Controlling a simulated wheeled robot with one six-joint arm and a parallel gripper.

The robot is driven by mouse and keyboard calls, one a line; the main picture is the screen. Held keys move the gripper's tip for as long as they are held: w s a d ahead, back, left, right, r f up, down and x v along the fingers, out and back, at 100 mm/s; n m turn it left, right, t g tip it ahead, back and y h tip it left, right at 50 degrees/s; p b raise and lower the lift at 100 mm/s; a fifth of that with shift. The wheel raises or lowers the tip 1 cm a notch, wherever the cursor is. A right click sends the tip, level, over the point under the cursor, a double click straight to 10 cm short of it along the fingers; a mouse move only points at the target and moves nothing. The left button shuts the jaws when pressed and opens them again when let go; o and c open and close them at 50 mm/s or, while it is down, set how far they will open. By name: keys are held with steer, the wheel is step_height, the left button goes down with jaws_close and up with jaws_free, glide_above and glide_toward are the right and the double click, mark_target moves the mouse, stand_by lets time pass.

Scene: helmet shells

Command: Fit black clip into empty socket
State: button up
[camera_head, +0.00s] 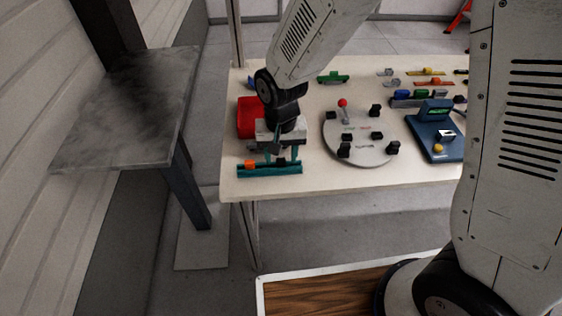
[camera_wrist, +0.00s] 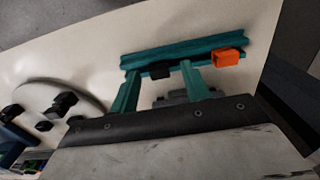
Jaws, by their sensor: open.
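A teal rail (camera_head: 270,170) lies near the front left edge of the white table and also shows in the wrist view (camera_wrist: 200,48). An orange clip (camera_head: 250,164) sits on the rail, at its left end in the head view. The black clip (camera_wrist: 160,71) is at the rail's near edge in the wrist view, and a dark spot marks it in the head view (camera_head: 281,162). My gripper (camera_wrist: 159,69) is open, its teal fingers on either side of the black clip. Contact cannot be told. I cannot make out an empty socket clearly.
A red bin (camera_head: 247,118) stands behind my gripper. To the right are a round grey plate (camera_head: 358,151) with black blocks and a red-knobbed lever, and a blue device (camera_head: 432,148). Several coloured parts lie at the back. Table front between rail and plate is clear.

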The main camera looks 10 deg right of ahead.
steer(key=shift+f, duration=0.3)
jaws_close()
steer(key=shift+r, duration=0.15)
